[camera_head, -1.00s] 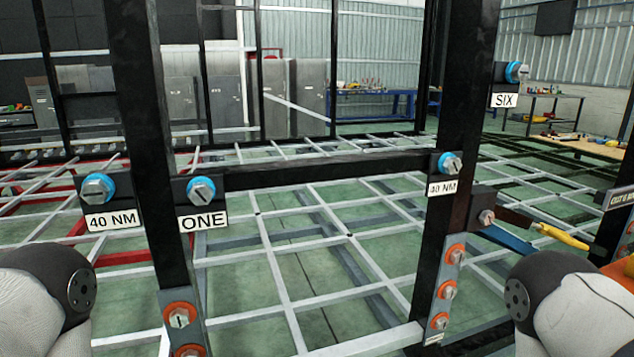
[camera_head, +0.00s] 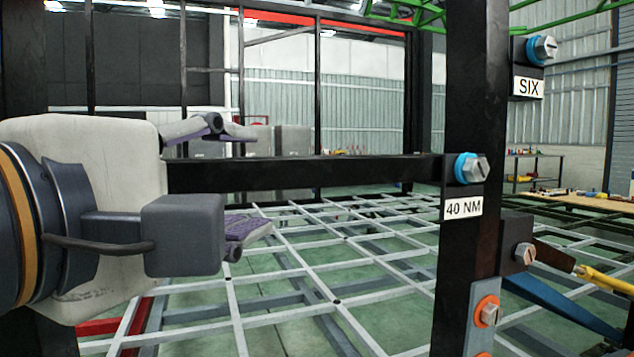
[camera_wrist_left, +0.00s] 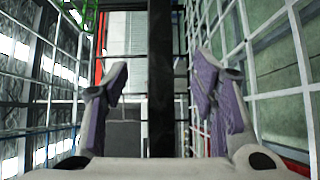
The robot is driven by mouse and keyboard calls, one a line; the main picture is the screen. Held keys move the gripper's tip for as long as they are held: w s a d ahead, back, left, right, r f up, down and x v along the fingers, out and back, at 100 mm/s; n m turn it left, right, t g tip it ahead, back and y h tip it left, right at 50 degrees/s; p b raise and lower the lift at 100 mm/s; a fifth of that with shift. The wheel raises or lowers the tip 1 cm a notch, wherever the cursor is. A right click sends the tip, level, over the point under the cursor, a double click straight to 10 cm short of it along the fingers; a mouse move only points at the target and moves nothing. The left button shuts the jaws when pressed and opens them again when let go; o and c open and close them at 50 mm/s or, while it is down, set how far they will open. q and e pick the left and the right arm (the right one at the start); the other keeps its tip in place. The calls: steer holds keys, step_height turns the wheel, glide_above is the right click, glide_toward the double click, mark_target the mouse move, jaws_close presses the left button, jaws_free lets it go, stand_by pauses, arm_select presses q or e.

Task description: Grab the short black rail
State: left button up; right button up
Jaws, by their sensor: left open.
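The short black rail (camera_head: 320,172) runs level across the head view and ends at a black upright post (camera_head: 472,110) on the right. My left gripper (camera_head: 243,182) is open at the rail's left part, one finger above it and one below. My gripper body hides the rail's left end. In the left wrist view, the rail (camera_wrist_left: 161,60) runs between the two open purple-padded fingers of my left gripper (camera_wrist_left: 161,78), with a gap visible on each side. My right gripper is not in view.
A bolt with a blue ring (camera_head: 470,168) and a "40 NM" label (camera_head: 463,207) are at the rail's right end. A "SIX" label (camera_head: 528,87) is higher up. A white-grey lattice (camera_head: 335,250) lies below. A workbench (camera_head: 580,201) stands far right.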

mark_target(288, 171)
arm_select(q)
steer(key=p+x, duration=0.2)
steer(key=p, duration=0.1)
steer(key=p+x, duration=0.2)
steer(key=shift+r, duration=0.35)
steer(key=x, duration=0.7)
steer(key=shift+s+d+f, duration=0.15)
steer(key=shift+d+f, duration=0.05)
steer(key=shift+f, duration=0.1)
steer(key=shift+w+d, duration=0.15)
steer(key=shift+w, duration=0.25)
steer(key=shift+r, duration=0.1)
jaws_close()
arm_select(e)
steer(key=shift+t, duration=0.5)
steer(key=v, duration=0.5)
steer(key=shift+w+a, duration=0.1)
arm_select(q)
steer(key=shift+r, duration=0.1)
